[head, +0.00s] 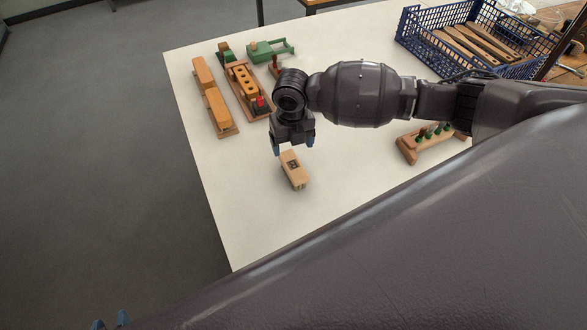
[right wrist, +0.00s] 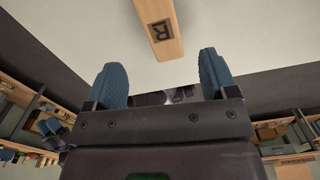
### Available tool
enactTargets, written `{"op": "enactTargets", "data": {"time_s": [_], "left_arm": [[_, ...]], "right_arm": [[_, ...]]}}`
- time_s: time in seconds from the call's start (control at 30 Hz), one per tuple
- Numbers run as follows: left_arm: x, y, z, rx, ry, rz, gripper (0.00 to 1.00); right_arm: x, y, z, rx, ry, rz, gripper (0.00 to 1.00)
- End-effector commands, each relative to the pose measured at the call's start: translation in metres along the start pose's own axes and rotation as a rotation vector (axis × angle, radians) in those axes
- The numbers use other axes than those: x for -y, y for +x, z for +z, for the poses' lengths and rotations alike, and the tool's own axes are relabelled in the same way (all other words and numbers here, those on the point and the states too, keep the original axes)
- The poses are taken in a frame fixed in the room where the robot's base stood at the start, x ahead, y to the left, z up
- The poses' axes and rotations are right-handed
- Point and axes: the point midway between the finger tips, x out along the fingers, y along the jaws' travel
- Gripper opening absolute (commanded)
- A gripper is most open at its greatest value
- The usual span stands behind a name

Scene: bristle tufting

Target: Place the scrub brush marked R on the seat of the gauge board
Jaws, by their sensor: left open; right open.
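The scrub brush marked R (head: 295,172) is a pale wooden block lying on the white table. Its dark R mark shows in the right wrist view (right wrist: 160,32). My right gripper (head: 292,147) is open and empty, above the table at the far end of the brush; in the right wrist view (right wrist: 160,82) the brush lies beyond the gap between the blue fingertips. My left gripper (head: 110,322) is open at the bottom left, off the table.
A board with a holed yellow block (head: 246,82) and a red piece stands at the back left, beside a green tool (head: 272,48). A wooden rack with green pegs (head: 408,152) is at right. A blue crate (head: 408,38) holds wooden pieces. The front left table is clear.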

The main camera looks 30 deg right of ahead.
Motion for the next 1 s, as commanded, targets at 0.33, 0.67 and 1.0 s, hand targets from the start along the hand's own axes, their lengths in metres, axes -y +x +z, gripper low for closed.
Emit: {"op": "enactTargets", "data": {"time_s": [0.33, 0.67, 1.0], "left_arm": [[0.0, 0.0, 0.001, 0.001, 0.001, 0.0, 0.43], [0.0, 0.001, 0.002, 0.001, 0.001, 0.0, 0.43], [0.0, 0.0, -0.001, -0.001, 0.001, 0.0, 0.43]], "right_arm": [[-0.001, 0.019, -0.001, -0.003, -0.122, 0.0, 0.79], [0.0, 0.055, -0.001, -0.001, -0.12, 0.0, 0.79], [0.001, 0.09, -0.004, -0.003, -0.119, 0.0, 0.79]]}}
